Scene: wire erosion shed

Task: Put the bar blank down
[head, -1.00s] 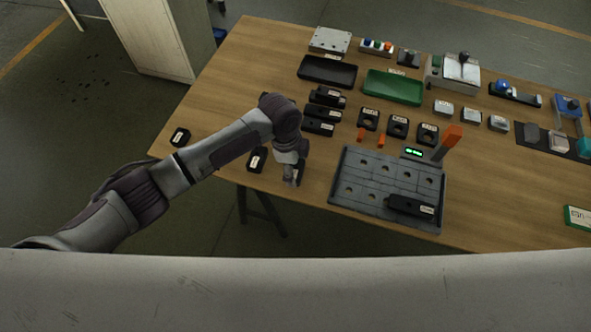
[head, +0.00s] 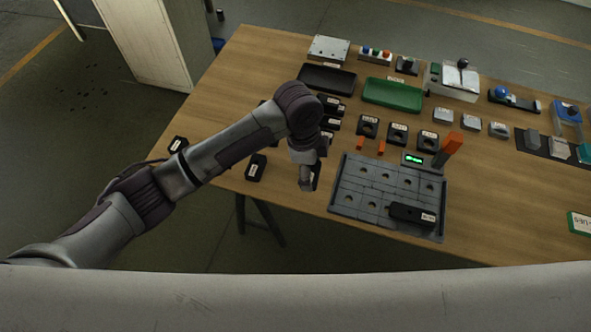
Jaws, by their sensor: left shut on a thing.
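My left gripper (head: 306,180) points down near the front edge of the table, just left of the grey fixture plate (head: 352,172). It is shut on a small dark piece, the bar blank (head: 316,172), which is partly hidden behind the fingers. I cannot tell whether the blank touches the table. A black labelled bar (head: 405,212) lies on the plate's front right part. My right gripper is not in view.
Black labelled blocks (head: 256,167) stand left of the gripper, with others behind my arm. A black tray (head: 327,78) and a green tray (head: 392,94) lie farther back. An orange upright piece (head: 452,144) rises at the plate's back right corner. Bare wood shows right of the plate.

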